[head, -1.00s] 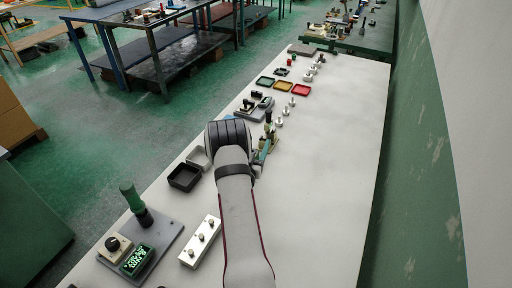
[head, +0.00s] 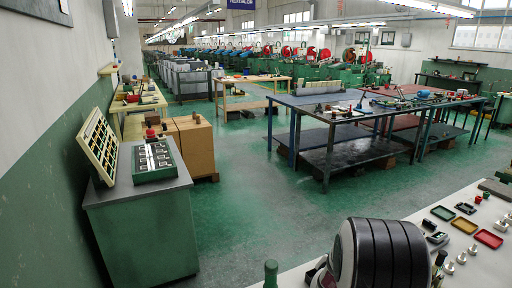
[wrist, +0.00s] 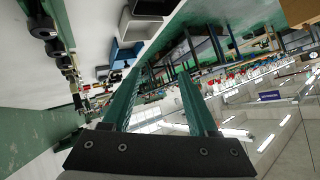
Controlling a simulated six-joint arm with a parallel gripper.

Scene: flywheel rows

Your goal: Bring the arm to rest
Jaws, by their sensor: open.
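My gripper (wrist: 160,76) shows in the wrist view as two green fingers spread apart with nothing between them. Beyond them the room appears tilted, with the floor, machines and ceiling lights in the background. In the head view my arm's dark banded joint fills the lower right, and the gripper itself is hidden. The white bench (head: 480,268) lies under and beside the arm in the head view; it also shows at the upper left of the wrist view (wrist: 92,28).
Green (head: 443,213), yellow (head: 464,226) and red (head: 489,239) trays stand on the bench with small metal parts nearby. A green handle (head: 270,272) rises near the bench edge. A green cabinet (head: 145,225) stands left. Open floor lies between it and the blue-legged table (head: 310,103).

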